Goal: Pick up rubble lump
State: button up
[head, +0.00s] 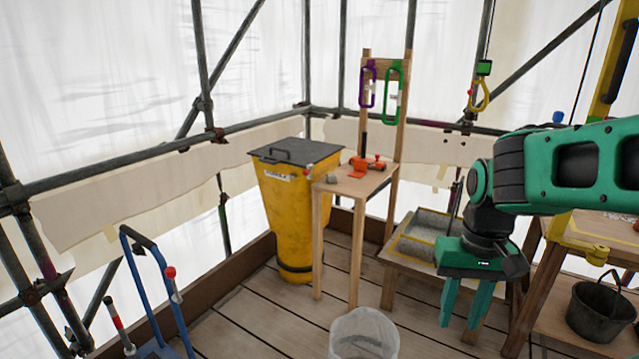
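A small grey lump (332,178), which looks like the rubble lump, lies near the left front edge of the small wooden table (352,184). An orange tool (366,165) lies on the same top, to the right of the lump. My gripper (466,316) hangs fingers down at the right, well apart from the lump and lower in the picture. Its two green fingers are spread with a gap between them, and nothing shows between them.
A yellow bin (292,215) with a dark lid stands left of the table. A translucent bin (364,335) stands in front. A yellow-edged grey tray (427,236) is beside my gripper. A blue hand truck (150,300) stands at left, a black bucket (600,312) at right.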

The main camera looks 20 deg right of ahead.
aim_at(330, 178)
jog(key=i, duration=0.95)
jog(key=z, duration=0.1)
